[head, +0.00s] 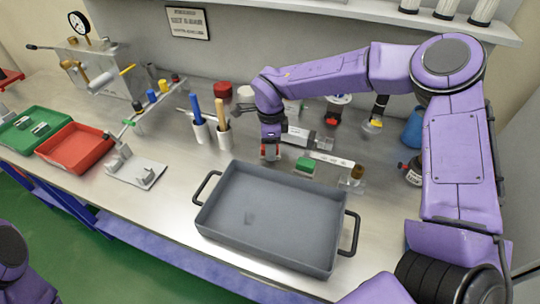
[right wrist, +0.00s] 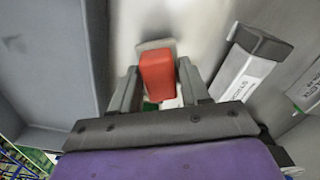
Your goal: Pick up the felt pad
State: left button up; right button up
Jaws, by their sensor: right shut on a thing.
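My right gripper (head: 270,154) points down at the bench just behind the grey tray. It is shut on a small red block (right wrist: 157,74), which shows between the two fingers in the right wrist view. A pale flat piece (right wrist: 155,45) shows at the block's far end. A green block (head: 305,165) lies on the bench to the right of the gripper. I cannot tell for sure which block is the felt pad. Whether the red block touches the bench is unclear. My left gripper is not in view.
The large grey tray (head: 216,205) with black handles stands empty in front. Red (head: 76,148) and green bins are at far left.

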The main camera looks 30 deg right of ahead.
jog(key=s+a+r+b, duration=0.4)
jog(key=s+a+r, duration=0.5)
jog(key=a+r, duration=0.1)
jog(key=shift+s+a, duration=0.25)
jog(key=shift+o, duration=1.1)
